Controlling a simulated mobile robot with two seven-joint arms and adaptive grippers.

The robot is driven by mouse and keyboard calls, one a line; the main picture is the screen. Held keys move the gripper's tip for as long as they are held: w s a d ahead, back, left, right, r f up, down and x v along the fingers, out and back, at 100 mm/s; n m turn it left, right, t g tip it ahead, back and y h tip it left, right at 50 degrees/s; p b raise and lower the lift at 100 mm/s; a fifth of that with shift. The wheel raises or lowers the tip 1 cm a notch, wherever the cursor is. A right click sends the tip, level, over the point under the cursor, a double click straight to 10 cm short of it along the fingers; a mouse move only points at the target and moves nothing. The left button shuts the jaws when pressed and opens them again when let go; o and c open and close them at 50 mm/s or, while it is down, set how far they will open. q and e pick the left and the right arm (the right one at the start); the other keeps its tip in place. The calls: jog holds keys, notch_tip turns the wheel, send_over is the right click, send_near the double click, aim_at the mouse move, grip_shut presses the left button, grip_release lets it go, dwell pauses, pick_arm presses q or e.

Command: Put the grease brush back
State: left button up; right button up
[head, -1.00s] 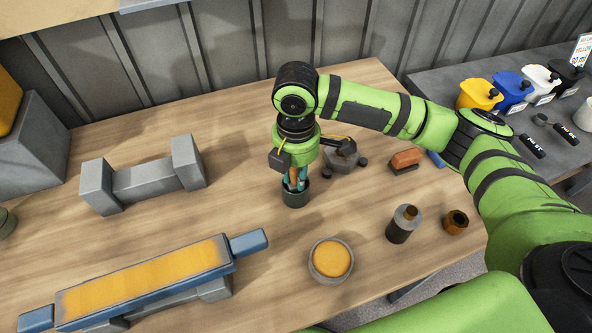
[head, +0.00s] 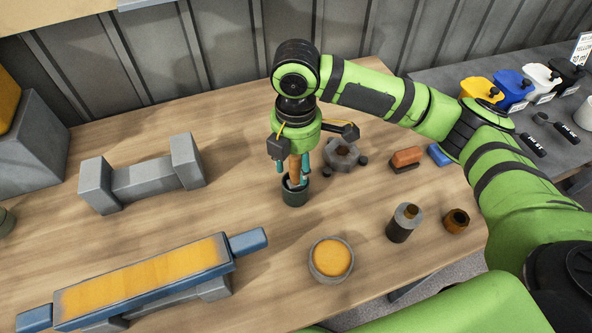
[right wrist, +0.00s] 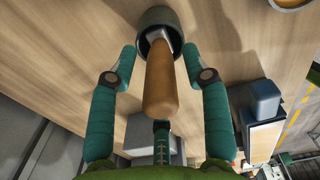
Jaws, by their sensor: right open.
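The grease brush (head: 294,168) stands in a small dark cup (head: 295,195) on the wooden table, its wooden handle pointing up. In the right wrist view the handle (right wrist: 160,84) points toward the camera and its far end is inside the cup (right wrist: 160,24). My right gripper (head: 293,166) is above the cup, pointing down. Its teal fingers (right wrist: 160,62) are spread on either side of the brush with visible gaps, so it is open and holds nothing. The bristles are hidden in the cup. My left gripper is not in view.
A bowl of orange grease (head: 331,258), a dark bottle (head: 404,224) and a brown nut (head: 456,220) stand in front and right. A grey hex part (head: 342,156) and an orange-brown brush (head: 407,157) lie behind. A grease-coated blue bar (head: 150,280) rests front left.

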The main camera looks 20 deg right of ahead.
notch_tip(320, 180, up, 8)
jog(key=shift+r+b, duration=0.1)
jog(key=shift+b, duration=0.2)
jog(key=shift+r, duration=0.45)
